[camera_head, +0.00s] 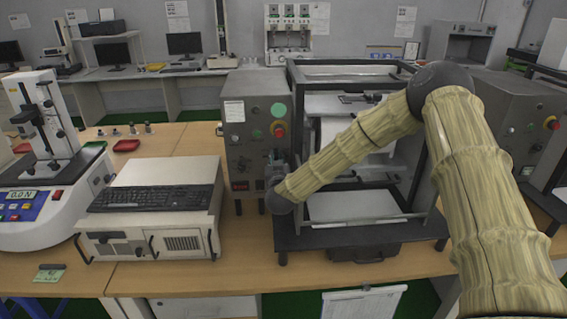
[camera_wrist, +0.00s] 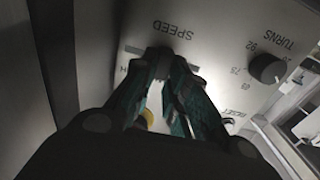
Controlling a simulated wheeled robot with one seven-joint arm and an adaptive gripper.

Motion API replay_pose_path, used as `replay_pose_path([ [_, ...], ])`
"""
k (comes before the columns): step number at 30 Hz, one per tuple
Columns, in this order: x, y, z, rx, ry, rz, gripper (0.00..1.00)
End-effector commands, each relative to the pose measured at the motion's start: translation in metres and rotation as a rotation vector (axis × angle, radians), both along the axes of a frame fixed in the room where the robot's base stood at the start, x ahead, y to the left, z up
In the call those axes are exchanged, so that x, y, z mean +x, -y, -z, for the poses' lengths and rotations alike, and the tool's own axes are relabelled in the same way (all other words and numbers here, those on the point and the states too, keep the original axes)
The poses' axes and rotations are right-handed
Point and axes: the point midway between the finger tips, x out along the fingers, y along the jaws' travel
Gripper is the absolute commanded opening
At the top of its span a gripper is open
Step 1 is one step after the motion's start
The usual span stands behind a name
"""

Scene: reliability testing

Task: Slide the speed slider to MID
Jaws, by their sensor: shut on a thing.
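The speed slider's dark knob (camera_wrist: 158,60) sits below the upside-down SPEED label (camera_wrist: 172,30) on a grey panel in the wrist view. My gripper (camera_wrist: 162,72) is shut on this knob, with its dark green fingers on either side. A letter H shows just left of the knob; the rest of the scale is hidden behind the fingers. In the head view my gripper (camera_head: 275,172) is at the lower right of the grey control panel (camera_head: 240,150), and the slider is hidden there.
A round TURNS knob (camera_wrist: 267,68) and a RESET label are right of the fingers in the wrist view. A yellow button (camera_wrist: 148,117) shows between them. A red emergency button (camera_head: 279,130) is above my gripper. The machine's open frame (camera_head: 300,100) stands right of the panel.

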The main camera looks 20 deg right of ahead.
Motion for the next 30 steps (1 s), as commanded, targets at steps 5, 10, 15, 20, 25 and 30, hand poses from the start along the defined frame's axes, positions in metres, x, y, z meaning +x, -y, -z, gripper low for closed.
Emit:
replay_pose_path([
  [5,0.001,-0.005,-0.001,0.001,0.001,-0.008,0.00],
  [10,0.001,-0.004,-0.001,0.001,0.001,-0.007,0.22],
  [15,0.001,-0.004,-0.001,0.000,0.001,-0.007,0.38],
  [20,0.001,-0.004,-0.001,0.000,0.000,-0.007,0.38],
  [25,-0.004,-0.006,0.000,0.000,0.000,-0.008,0.38],
  [30,-0.024,-0.010,0.000,0.000,-0.002,-0.009,0.38],
])
